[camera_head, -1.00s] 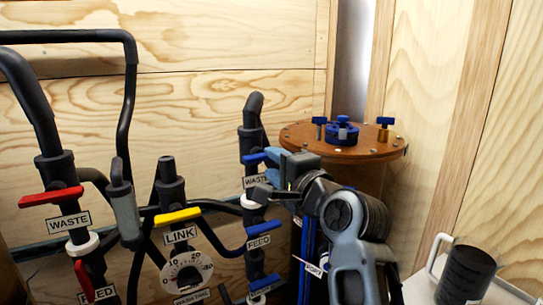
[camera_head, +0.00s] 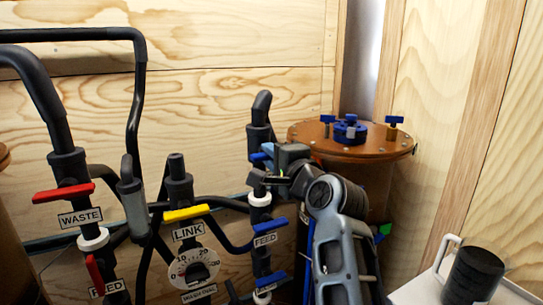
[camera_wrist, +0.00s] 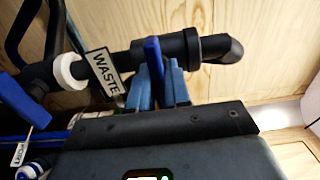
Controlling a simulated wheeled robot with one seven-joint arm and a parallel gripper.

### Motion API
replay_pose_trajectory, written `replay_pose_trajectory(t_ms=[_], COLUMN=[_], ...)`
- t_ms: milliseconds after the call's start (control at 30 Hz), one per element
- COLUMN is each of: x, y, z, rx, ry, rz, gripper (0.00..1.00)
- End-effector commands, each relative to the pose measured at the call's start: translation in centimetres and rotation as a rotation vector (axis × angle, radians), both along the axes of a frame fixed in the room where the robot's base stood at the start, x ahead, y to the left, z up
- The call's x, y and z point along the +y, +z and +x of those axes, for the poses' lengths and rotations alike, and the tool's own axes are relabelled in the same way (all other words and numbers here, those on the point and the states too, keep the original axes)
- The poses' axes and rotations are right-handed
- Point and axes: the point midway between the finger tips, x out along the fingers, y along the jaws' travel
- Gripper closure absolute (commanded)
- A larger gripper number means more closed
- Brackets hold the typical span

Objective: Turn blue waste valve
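The blue waste valve handle (camera_wrist: 153,58) sits on a dark vertical pipe (camera_head: 261,112) right of the middle in the head view. There only a bit of the blue handle (camera_head: 261,156) shows, as my gripper covers it. In the wrist view the handle stands between the two fingers of my gripper (camera_wrist: 160,88), one finger on each side. The gaps are narrow, and I cannot tell whether the fingers press on it. The WASTE label (camera_wrist: 104,70) is beside the handle in the wrist view. My gripper also shows in the head view (camera_head: 262,180).
A blue FEED valve handle (camera_head: 270,226) is just below on the same pipe. A brown round-lidded tank (camera_head: 352,150) stands close behind my arm. A yellow LINK handle (camera_head: 186,213), a gauge (camera_head: 194,268) and a red WASTE handle (camera_head: 64,193) are to the left.

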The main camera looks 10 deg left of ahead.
Motion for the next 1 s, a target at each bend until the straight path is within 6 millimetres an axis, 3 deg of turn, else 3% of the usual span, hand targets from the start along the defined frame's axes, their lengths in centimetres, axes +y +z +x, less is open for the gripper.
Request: replay_pose_trajectory(t_ms=[100, 567, 1000], x=[-0.01, -0.03, -0.11], y=[-0.06, -0.18, -0.33], z=[-0.01, -0.01, 0.04], rx=[0.001, -0.025, -0.209], ry=[0.0, 0.0, -0.001], rz=[-0.001, -0.04, -0.313], gripper=[1.0, 1.0, 1.0])
